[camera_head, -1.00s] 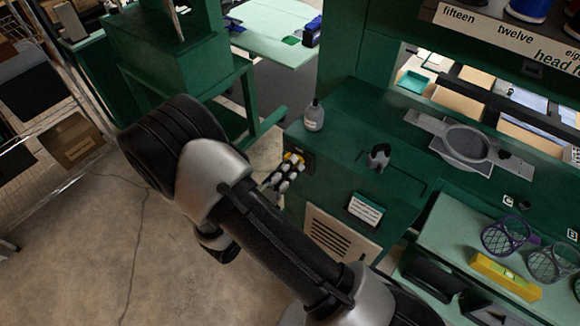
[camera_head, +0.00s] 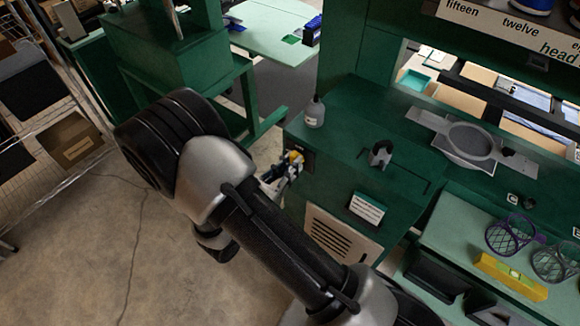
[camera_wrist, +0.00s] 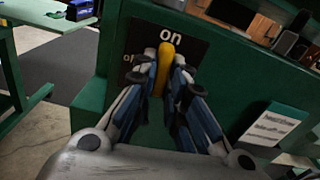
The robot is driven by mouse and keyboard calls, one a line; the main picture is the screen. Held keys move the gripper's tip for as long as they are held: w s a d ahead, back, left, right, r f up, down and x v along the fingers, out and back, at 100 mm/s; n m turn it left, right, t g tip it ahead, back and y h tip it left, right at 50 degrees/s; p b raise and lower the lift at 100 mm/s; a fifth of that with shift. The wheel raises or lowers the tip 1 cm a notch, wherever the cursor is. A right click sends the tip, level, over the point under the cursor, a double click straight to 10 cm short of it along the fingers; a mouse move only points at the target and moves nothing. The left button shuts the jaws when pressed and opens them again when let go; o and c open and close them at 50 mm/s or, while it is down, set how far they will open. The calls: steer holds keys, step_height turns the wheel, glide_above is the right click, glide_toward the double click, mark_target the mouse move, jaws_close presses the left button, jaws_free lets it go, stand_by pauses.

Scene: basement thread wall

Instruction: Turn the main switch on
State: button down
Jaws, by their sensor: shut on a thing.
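The main switch has a yellow handle (camera_wrist: 167,50) on a dark plate (camera_wrist: 197,48) on the front of the green cabinet. In the wrist view the handle stands nearly upright, its upper end just under the word "on". A second word at the plate's left is partly hidden by a finger. My gripper (camera_wrist: 165,78) is shut on the handle, one finger on each side; the fingers hide its lower part. In the head view my gripper (camera_head: 284,172) reaches the cabinet front, and a little of the yellow handle (camera_head: 295,156) shows.
A white bottle (camera_head: 314,113) and a dark clip-like part (camera_head: 380,154) stand on the cabinet top. A white label card (camera_head: 367,208) and a vent (camera_head: 341,240) are right of the switch. Open concrete floor (camera_head: 110,235) lies to the left.

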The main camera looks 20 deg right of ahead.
steer(key=shift+m, duration=0.6)
steer(key=c, duration=1.6)
jaws_free()
steer(key=shift+a, duration=0.1)
steer(key=v, duration=1.2)
